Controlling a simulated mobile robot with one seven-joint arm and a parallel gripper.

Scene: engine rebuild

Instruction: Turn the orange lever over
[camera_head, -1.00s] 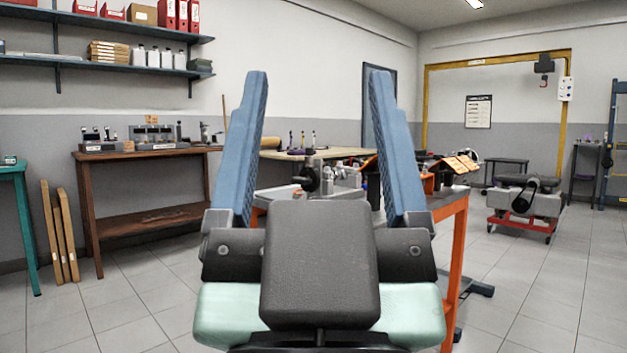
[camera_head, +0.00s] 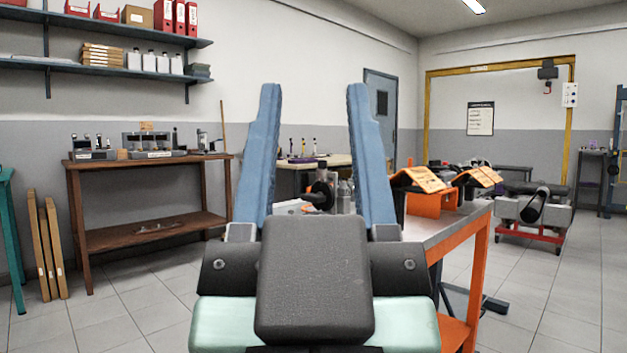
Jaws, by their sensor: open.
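My gripper (camera_head: 313,90) fills the middle of the view, its two blue fingers upright, apart and empty. Between and behind the fingers, a dark round part on a stem (camera_head: 320,192) and grey metal parts show at the work table (camera_head: 462,228). The right finger covers some of this. No orange lever can be made out for certain. The orange pieces in view are a block (camera_head: 430,203) and tilted orange panels (camera_head: 418,180) on the table, to the right of my gripper.
The table's orange leg (camera_head: 478,285) stands close on the right. A wooden bench (camera_head: 150,163) with tools is at left, with boards (camera_head: 45,245) beside it. A grey machine on a red base (camera_head: 530,228) stands at far right. Floor between is open.

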